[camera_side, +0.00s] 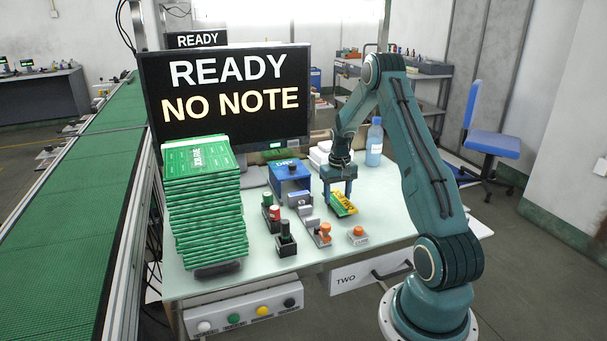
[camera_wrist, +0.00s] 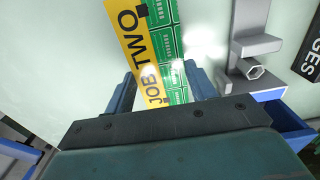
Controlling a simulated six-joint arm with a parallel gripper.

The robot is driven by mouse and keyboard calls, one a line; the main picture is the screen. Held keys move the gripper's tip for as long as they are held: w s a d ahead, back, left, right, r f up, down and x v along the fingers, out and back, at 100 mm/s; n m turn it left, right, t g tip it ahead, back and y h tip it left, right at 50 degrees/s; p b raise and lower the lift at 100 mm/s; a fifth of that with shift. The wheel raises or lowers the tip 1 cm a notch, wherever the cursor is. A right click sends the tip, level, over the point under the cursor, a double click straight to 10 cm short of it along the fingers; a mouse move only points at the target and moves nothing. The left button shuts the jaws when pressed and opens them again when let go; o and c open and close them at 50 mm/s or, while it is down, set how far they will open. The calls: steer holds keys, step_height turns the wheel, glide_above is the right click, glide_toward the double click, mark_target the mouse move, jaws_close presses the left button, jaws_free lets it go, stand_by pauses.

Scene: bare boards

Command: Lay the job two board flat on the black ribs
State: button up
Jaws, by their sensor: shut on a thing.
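The job two board is green with a yellow strip lettered "JOB TWO". In the side view the board (camera_side: 343,204) is below my gripper (camera_side: 338,188), over the right part of the pale bench. It looks tilted there, and I cannot tell whether it touches the bench. In the wrist view the board (camera_wrist: 172,45) runs away from my gripper (camera_wrist: 163,85) between the two fingers, which are shut on its near end.
A tall stack of green boards (camera_side: 205,215) stands at the bench's left. A blue box (camera_side: 290,180) and several small stamps (camera_side: 286,240) stand left of my gripper. A blue bottle (camera_side: 374,143) is behind it. A screen (camera_side: 225,100) reads "READY NO NOTE".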

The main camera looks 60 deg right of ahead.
steer(key=shift+f, duration=0.2)
steer(key=o, duration=1.1)
steer(key=shift+r, duration=0.1)
step_height(320, 180, up, 14)
steer(key=shift+f, duration=0.2)
step_height(320, 180, up, 14)
steer(key=shift+f, duration=0.1)
stand_by(0.8)
